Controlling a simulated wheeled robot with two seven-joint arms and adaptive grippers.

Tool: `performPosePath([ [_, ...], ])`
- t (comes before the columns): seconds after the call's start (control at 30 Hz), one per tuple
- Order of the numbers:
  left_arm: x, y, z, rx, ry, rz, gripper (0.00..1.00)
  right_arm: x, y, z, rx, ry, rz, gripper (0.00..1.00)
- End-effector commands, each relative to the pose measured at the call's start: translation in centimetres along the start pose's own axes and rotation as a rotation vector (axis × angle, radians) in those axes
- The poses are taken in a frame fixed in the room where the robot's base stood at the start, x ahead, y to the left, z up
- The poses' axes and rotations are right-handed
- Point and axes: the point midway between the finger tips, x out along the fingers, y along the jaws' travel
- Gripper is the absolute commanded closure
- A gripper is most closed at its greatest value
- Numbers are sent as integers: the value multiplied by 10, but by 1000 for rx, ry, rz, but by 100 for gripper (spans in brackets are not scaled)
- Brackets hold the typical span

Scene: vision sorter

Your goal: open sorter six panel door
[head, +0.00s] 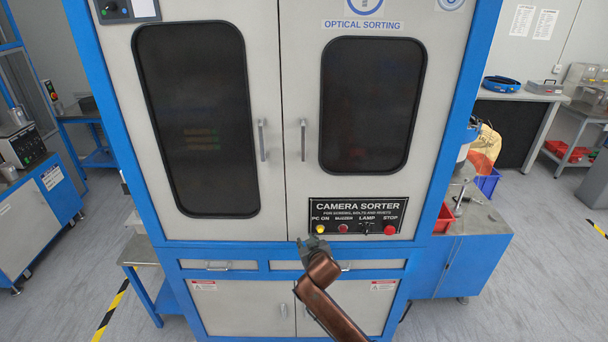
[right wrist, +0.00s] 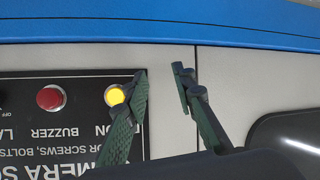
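The sorter is a blue-framed cabinet. It has a left upper door (head: 262,60) and a right upper door (head: 302,80), each with a dark window and a vertical handle, the left handle (head: 262,140) and the right handle (head: 303,140). Both doors look shut. My right gripper (head: 312,245) is in front of the cabinet, below the handles and near the lower left of the control panel (head: 357,203). In the right wrist view the right gripper (right wrist: 160,78) is open, with nothing between its fingers. No handle shows there. My left gripper is out of view.
The panel carries a yellow button (head: 320,229), a red button (head: 389,230) and switches. Below are drawers with a handle (head: 218,266) and lower doors (head: 240,305). A small side table (head: 140,252) stands left; a blue machine (head: 470,265) stands right.

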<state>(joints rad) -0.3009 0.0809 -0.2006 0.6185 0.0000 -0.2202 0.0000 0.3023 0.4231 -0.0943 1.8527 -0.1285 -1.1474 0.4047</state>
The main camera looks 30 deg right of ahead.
Motion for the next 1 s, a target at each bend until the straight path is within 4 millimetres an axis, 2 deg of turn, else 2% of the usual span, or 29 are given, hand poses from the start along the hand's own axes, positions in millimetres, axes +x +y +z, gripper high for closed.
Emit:
performPosePath([
  [0.03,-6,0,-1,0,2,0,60,-26,9,-61,24,77,14,76],
  [0.1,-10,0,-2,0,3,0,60,-61,20,-124,62,164,30,76],
  [0.2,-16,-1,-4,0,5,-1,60,-115,35,-199,118,280,51,76],
  [0.3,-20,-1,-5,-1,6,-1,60,-165,48,-253,168,376,62,76],
  [0.33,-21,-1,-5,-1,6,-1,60,-178,51,-264,180,398,65,76],
  [0.43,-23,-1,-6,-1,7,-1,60,-210,60,-291,212,455,70,76],
  [0.5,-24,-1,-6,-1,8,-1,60,-221,62,-300,226,476,71,76],
  [0.57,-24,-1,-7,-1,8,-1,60,-223,64,-305,232,484,73,76],
  [1.0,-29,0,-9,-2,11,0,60,-170,72,-333,232,484,74,76],
])
